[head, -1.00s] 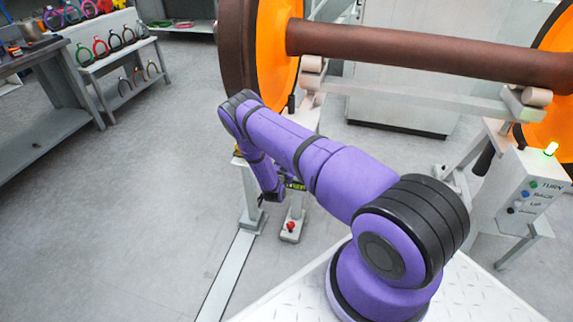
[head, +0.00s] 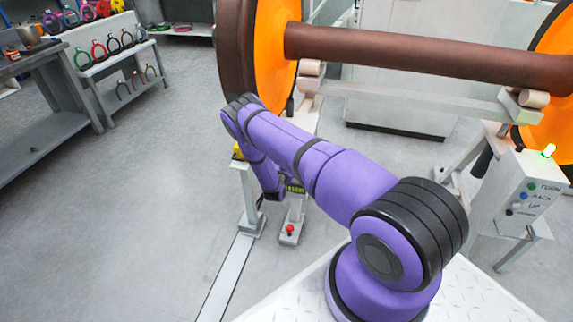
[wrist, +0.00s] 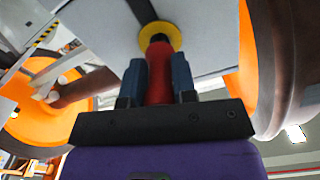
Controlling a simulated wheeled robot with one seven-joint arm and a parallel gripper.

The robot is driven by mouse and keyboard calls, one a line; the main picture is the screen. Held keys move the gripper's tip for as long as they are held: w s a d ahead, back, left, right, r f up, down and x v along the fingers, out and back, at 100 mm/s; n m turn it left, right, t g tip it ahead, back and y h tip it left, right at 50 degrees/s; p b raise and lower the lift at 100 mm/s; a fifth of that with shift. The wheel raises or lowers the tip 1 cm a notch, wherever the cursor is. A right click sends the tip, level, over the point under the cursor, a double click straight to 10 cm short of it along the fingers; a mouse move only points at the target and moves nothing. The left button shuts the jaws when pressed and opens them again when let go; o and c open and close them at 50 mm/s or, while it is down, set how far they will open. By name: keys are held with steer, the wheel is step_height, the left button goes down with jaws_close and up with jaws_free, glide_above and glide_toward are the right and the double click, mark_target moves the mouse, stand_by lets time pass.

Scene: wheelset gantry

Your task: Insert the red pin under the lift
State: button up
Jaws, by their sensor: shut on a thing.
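In the wrist view, my gripper (wrist: 158,78) is shut on the upright red pin (wrist: 158,68), with one blue-grey finger on each side. The pin's far end is at a yellow ring (wrist: 173,34) against the grey underside of the lift (wrist: 205,30). A dark band runs across that underside to the ring. I cannot tell whether the pin's end has entered the ring or how deep. In the head view, my purple arm reaches toward the grey lift stand, and the gripper and pin are not clearly visible there.
The wheelset (head: 430,57) with orange wheels rests on rollers behind the arm. A control box (head: 528,190) with a lit green lamp stands at right. A low pedestal (head: 289,240) bears a red knob.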

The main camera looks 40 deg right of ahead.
steer(key=shift+x, duration=1.2)
steer(key=o, duration=0.9)
steer(key=shift+o, duration=0.2)
steer(key=v, duration=1)
steer(key=shift+s+a, duration=0.25)
steer(key=shift+a, duration=0.05)
